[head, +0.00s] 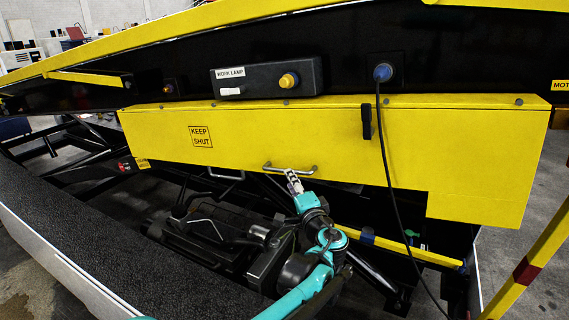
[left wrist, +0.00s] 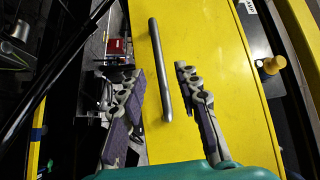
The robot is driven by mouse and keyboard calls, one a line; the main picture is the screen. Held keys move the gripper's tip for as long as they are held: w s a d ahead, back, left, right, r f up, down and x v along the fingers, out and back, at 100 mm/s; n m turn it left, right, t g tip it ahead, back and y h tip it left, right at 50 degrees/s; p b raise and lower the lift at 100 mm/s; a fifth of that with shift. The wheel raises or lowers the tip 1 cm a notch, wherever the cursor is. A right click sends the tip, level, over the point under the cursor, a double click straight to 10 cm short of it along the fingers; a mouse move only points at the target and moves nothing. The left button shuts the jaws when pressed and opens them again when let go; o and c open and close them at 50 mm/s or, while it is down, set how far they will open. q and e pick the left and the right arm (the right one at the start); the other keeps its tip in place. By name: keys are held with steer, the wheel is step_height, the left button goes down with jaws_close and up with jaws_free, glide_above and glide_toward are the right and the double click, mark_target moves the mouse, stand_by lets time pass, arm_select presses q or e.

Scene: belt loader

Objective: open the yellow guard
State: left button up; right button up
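The yellow guard (head: 300,135) hangs as a closed panel below the black beam, with a "KEEP SHUT" label at its left. Its grey bar handle (head: 290,169) is at the lower edge, left of the panel's middle. My left gripper (head: 293,182) is just below the handle, its fingers partly hidden by their angle. In the left wrist view my left gripper (left wrist: 162,88) is open. There the handle (left wrist: 160,70) lies in the gap between the two fingers, apart from both, with the guard (left wrist: 220,60) behind it. My right gripper is not in view.
A black latch-like piece (head: 367,122) sits on the guard's upper right. A black cable (head: 383,150) hangs across the panel from a blue plug (head: 382,73). A work lamp switch box (head: 265,80) is above. Dark frame bars and machinery (head: 205,235) lie below.

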arm_select(q)
steer(key=p+x, duration=0.1)
steer(key=x, duration=0.6)
steer(key=shift+s, duration=0.1)
jaws_close()
